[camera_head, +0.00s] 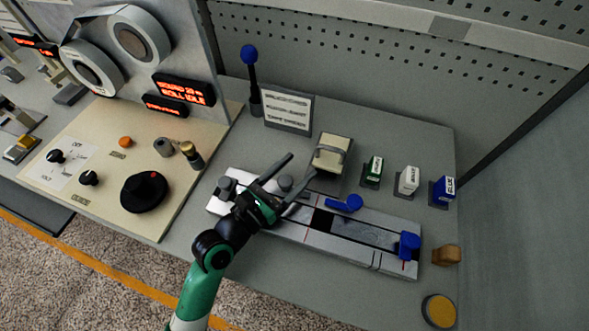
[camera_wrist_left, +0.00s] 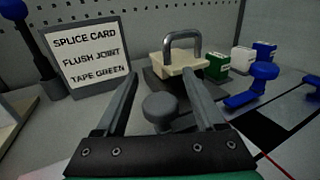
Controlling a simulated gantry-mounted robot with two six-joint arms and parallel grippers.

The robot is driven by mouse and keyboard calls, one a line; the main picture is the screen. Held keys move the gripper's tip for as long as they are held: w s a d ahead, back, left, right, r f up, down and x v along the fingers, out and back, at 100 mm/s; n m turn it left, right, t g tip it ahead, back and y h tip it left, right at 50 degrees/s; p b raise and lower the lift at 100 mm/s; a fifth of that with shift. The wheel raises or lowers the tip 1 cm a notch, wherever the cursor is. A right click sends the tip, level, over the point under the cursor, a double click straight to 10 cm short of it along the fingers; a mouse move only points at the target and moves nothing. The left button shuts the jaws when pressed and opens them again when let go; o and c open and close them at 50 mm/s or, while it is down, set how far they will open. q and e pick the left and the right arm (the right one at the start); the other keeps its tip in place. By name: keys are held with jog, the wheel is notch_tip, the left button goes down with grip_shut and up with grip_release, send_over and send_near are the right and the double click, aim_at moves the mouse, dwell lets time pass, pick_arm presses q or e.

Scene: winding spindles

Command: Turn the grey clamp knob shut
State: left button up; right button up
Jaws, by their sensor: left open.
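A round grey knob (camera_head: 285,183) stands on the left half of the silver splicing block (camera_head: 285,228). My left gripper (camera_head: 302,165) is open over the block, with its fingers on either side of this knob in the picture. In the left wrist view the grey knob (camera_wrist_left: 165,106) shows between the two open fingers (camera_wrist_left: 159,68), apart from both. A second grey knob (camera_head: 225,184) sits at the block's left end, partly beside my wrist. The frames do not show which knob is the clamp's or how far it is turned. My right gripper is out of view.
Blue levers (camera_head: 345,203) and (camera_head: 409,244) sit on the block's right half. Behind it stand a cream block with a grey handle (camera_head: 331,153), a splice card sign (camera_head: 287,111) and green, white and blue tape boxes (camera_head: 408,181). A blue-topped stick (camera_head: 251,75) rises behind.

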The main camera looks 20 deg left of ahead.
pick_arm(q)
grip_shut()
jog(key=m+g+h+p, duration=0.1)
jog(key=h, duration=0.1)
jog(key=shift+s+d+m+h, duration=0.1)
jog(key=shift+m+h, duration=0.3)
jog(key=m+g+h+p, duration=0.2)
jog(key=p, duration=0.1)
jog(key=shift+s+d+r+h, duration=0.1)
jog(key=shift+s+d+h, duration=0.1)
jog(key=shift+d+h, duration=0.15)
jog(key=shift+f+m+g+h+p, duration=0.2)
jog(key=shift+m+g+h+p, duration=0.1)
jog(key=shift+h, duration=0.05)
